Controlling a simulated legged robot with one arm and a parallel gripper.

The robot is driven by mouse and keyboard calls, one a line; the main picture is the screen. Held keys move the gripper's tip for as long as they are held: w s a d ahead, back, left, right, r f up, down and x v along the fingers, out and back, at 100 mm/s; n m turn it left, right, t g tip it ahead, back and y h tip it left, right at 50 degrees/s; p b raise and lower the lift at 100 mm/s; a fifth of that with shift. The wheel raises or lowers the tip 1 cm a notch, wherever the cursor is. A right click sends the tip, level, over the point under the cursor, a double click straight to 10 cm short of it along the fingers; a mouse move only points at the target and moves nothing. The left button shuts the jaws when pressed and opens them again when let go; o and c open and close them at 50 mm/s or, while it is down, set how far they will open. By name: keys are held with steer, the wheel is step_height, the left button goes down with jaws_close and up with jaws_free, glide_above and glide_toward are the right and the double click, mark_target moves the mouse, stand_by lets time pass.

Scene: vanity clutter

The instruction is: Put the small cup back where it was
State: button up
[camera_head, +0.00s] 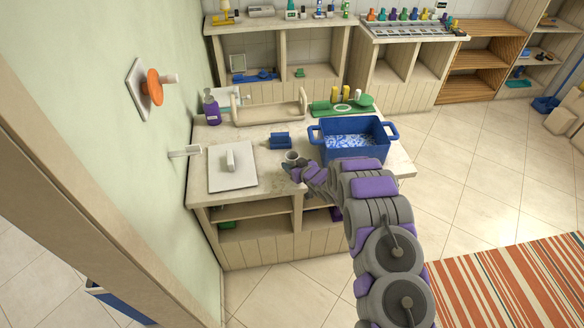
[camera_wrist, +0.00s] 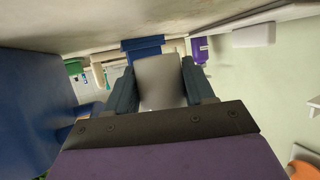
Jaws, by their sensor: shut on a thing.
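The small cup (camera_head: 292,157) is grey with a dark open top. It appears upright over the counter's front part, between the white board and the blue tub. My gripper (camera_head: 296,167) reaches in from the right and is shut on it. In the wrist view the cup (camera_wrist: 160,82) sits between the two dark fingers of my gripper (camera_wrist: 163,88). I cannot tell whether its base touches the counter. The fingers hide its sides.
The counter (camera_head: 265,187) holds a white board with a handle (camera_head: 233,168) at left, a small blue box (camera_head: 280,141) behind the cup, and a blue tub (camera_head: 350,151) close on the right. A purple bottle (camera_head: 211,108) and wooden caddy (camera_head: 268,112) stand behind.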

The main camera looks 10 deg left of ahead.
steer(key=shift+w+a+f, duration=0.15)
steer(key=shift+w, duration=1.1)
step_height(320, 180, down, 4)
steer(key=shift+a+r+b, duration=0.1)
steer(key=shift+r+b, duration=0.05)
steer(key=shift+b, duration=0.45)
steer(key=o, duration=1.1)
steer(key=shift+r, duration=0.1)
steer(key=shift+s, duration=0.1)
